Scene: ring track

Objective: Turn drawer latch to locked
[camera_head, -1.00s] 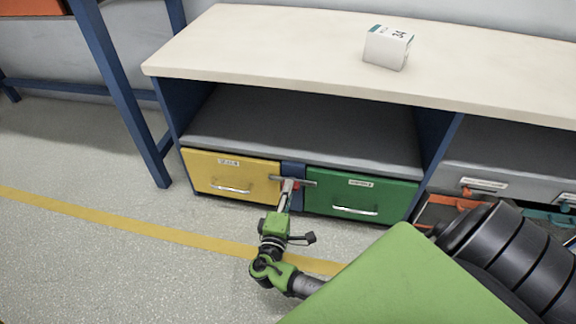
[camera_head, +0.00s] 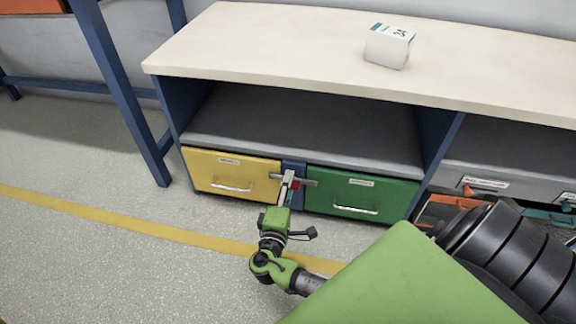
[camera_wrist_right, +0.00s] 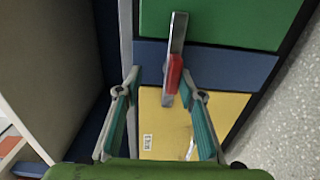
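The drawer latch is a flat silver bar (camera_wrist_right: 178,35) with a red part (camera_wrist_right: 173,75). It sits on the blue post (camera_wrist_right: 205,62) between the yellow drawer (camera_head: 215,173) and the green drawer (camera_head: 350,190). In the head view the latch bar (camera_head: 306,182) lies sideways, overlapping both drawer fronts. My right gripper (camera_wrist_right: 161,78) is open in the right wrist view, one finger on each side of the latch's lower end, with gaps on both sides. In the head view my right gripper (camera_head: 290,184) is at the latch and partly covers it. My left gripper is out of view.
Both drawers look shut, under a grey shelf (camera_head: 300,125) and a pale worktop (camera_head: 260,45) bearing a white box (camera_head: 387,48). A blue table leg (camera_head: 120,90) stands at left. Grey drawers (camera_head: 500,165) are at right. The floor in front is clear.

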